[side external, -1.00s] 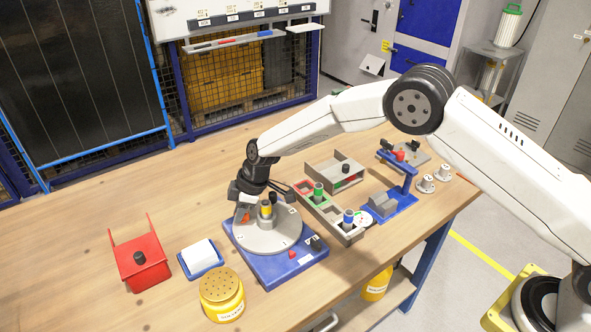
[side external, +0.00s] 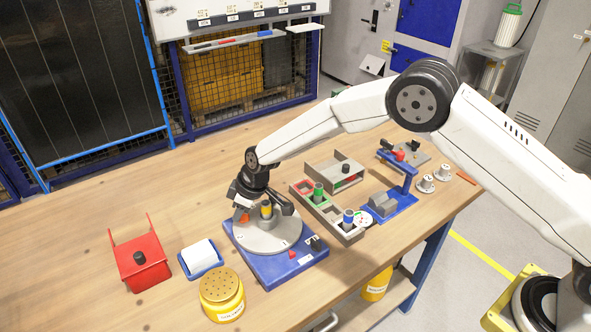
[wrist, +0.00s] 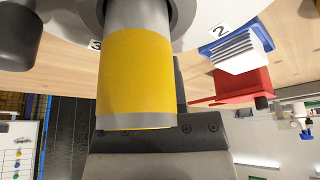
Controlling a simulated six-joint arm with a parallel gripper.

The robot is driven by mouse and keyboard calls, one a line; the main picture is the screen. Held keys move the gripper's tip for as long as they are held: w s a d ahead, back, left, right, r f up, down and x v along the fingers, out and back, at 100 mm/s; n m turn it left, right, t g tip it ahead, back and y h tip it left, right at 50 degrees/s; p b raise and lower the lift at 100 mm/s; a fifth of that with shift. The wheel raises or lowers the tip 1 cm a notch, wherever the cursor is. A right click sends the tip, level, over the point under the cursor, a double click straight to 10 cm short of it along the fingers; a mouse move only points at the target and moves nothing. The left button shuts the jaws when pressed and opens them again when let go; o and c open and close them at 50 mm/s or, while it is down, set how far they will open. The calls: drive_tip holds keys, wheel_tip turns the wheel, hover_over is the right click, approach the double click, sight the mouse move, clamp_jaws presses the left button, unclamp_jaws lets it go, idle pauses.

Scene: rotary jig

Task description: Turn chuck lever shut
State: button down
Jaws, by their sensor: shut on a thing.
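The rotary jig is a round grey disc (side external: 270,239) on a blue base (side external: 287,267). A grey post with a yellow band (side external: 266,210) stands upright on the disc; the wrist view shows this post (wrist: 136,75) close up, with number labels behind it. My gripper (side external: 258,207) is down at the disc, close around and beside the post. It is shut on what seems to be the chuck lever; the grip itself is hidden. A small orange part (side external: 243,215) shows under the gripper's left side; whether it belongs to the lever, I cannot tell.
A red box (side external: 142,266), a blue tray with a white block (side external: 201,256) and a yellow perforated tin (side external: 221,294) stand left and in front. The table's left rear is clear.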

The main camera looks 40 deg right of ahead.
sight(255, 222)
drive_tip(key=c, duration=0.7)
unclamp_jaws()
drive_tip(key=shift+o, duration=0.2)
drive_tip(key=v, duration=0.8)
drive_tip(key=s+d+r+m+h, duration=0.1)
drive_tip(key=s+d+r+m, duration=0.1)
drive_tip(key=s+d, duration=0.4)
drive_tip(key=s+d+r+m+h, duration=0.1)
drive_tip(key=s+d+r+m, duration=0.15)
drive_tip(key=s+d, duration=0.35)
drive_tip(key=s+d+m, duration=0.2)
drive_tip(key=s+d, duration=0.3)
drive_tip(key=s, duration=0.2)
drive_tip(key=s+d+f+m+h, duration=0.1)
drive_tip(key=s+d+m, duration=0.1)
drive_tip(key=s+d, duration=0.3)
drive_tip(key=s, duration=0.2)
drive_tip(key=shift+s+g, duration=0.3)
drive_tip(key=shift+s, duration=0.1)
